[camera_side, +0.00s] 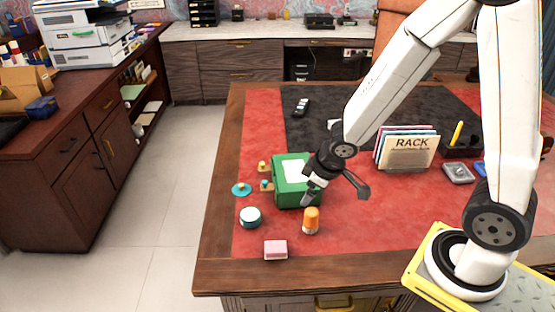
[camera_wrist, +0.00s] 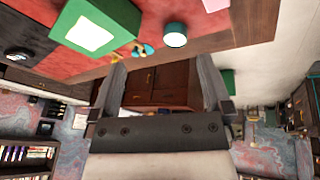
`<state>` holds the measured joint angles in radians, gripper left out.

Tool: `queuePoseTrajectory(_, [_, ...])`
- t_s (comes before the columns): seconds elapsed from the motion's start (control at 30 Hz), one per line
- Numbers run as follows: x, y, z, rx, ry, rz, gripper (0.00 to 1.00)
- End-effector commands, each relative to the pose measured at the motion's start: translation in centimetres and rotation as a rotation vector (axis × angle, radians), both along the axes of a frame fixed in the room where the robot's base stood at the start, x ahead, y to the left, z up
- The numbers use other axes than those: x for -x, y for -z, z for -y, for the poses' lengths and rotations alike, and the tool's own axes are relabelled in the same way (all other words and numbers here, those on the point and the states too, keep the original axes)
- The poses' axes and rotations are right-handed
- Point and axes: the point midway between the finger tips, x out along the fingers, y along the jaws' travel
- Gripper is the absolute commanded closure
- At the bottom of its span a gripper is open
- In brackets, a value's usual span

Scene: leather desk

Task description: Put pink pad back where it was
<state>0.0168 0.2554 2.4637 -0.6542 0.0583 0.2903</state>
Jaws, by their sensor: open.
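The pink pad (camera_side: 276,249) is a small block lying on the red desk surface near its front edge in the side view. In the wrist view the pink pad (camera_wrist: 216,5) shows only partly at the top edge. My gripper (camera_side: 336,196) is open and empty, raised beside the green box and the orange-topped bottle, above and to the right of the pad. In the wrist view its two fingers (camera_wrist: 165,88) stand well apart with nothing between them.
A green box (camera_side: 297,199) with a white top, an orange bottle (camera_side: 311,220), a round teal-and-white container (camera_side: 250,217) and a teal disc (camera_side: 241,189) stand near the pad. A rack of folders (camera_side: 407,152) is farther right. The front-right red surface is clear.

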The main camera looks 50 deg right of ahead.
Motion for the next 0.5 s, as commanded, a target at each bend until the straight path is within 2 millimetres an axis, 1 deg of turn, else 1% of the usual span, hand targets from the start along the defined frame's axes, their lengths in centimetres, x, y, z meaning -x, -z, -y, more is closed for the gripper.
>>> queuePoseTrajectory(0.03, [0.5,-0.6,0.2,-0.001,0.039,-0.005,0.0])
queuePoseTrajectory(0.2, [2.5,-2.2,0.3,-0.03,0.164,-0.047,0.0])
queuePoseTrajectory(0.4, [4.6,-3.4,-0.5,-0.094,0.27,-0.102,0.0])
queuePoseTrajectory(0.5, [5.3,-3.8,-0.9,-0.12,0.298,-0.121,0.0])
